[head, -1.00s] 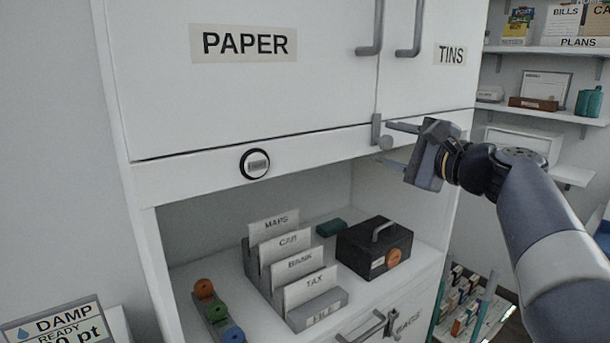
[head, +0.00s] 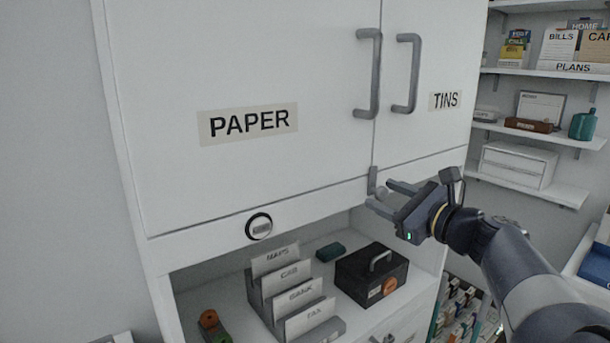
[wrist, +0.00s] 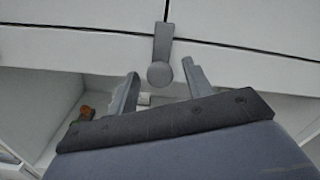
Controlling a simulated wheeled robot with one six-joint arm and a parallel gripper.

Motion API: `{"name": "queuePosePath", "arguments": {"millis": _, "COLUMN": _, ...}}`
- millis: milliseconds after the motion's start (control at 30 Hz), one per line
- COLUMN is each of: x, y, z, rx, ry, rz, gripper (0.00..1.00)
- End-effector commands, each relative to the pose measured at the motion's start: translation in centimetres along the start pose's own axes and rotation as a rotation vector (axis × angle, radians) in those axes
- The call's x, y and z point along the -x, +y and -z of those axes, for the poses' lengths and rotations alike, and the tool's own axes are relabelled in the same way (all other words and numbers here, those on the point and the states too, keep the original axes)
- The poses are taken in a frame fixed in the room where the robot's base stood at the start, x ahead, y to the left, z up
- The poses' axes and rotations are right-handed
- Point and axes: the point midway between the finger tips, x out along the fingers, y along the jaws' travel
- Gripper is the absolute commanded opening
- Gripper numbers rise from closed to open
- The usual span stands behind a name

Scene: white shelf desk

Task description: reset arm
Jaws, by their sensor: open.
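My gripper (head: 385,200) is open and empty in the head view, on the right, in front of the white cabinet's lower rail. A small grey latch (head: 373,182) with a round knob hangs at the seam between the two doors, close to the fingertips. In the wrist view the latch knob (wrist: 160,74) appears between the two open fingers of my gripper (wrist: 160,92). I cannot tell whether the fingers touch it. The PAPER door (head: 270,60) and the TINS door (head: 430,60) are both shut.
Below the doors, an open shelf holds a file rack (head: 290,295), a black box with a handle (head: 371,274) and a teal block (head: 331,252). A round dial (head: 259,226) sits on the rail. Wall shelves (head: 540,75) with boxes stand at the right.

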Motion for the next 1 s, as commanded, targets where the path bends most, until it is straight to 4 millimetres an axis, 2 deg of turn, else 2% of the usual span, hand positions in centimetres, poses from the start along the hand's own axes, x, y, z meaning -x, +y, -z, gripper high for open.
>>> {"name": "queuePosePath", "arguments": {"millis": 700, "x": -0.01, "y": -0.14, "z": -0.36, "rx": -0.519, "ry": 0.002, "rz": 0.0, "gripper": 0.48}}
{"name": "queuePosePath", "arguments": {"millis": 1000, "x": -0.01, "y": -0.02, "z": -0.12, "rx": -0.655, "ry": 0.001, "rz": 0.0, "gripper": 0.48}}
